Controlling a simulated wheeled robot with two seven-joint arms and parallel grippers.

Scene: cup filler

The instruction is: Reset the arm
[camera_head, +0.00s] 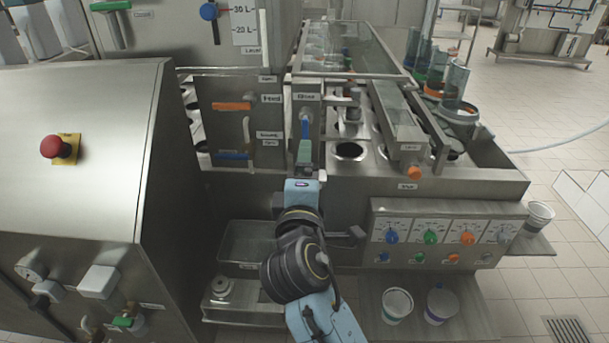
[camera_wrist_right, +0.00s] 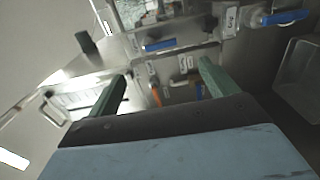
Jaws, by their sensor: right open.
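My right gripper (camera_head: 304,148) reaches up from the bottom middle in the head view, in front of the steel filling machine (camera_head: 470,183). Its green fingers are spread apart with nothing between them in the right wrist view (camera_wrist_right: 163,72). An orange handle (camera_wrist_right: 156,95) shows beyond the fingers in the wrist view. My left gripper is not in view.
A steel cabinet with a red button (camera_head: 53,146) stands close on the left. A control panel (camera_head: 440,237) with coloured knobs is at the right. White tubs (camera_head: 397,305) stand on the low shelf, and another cup (camera_head: 538,217) is on a side ledge. Open tiled floor lies far right.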

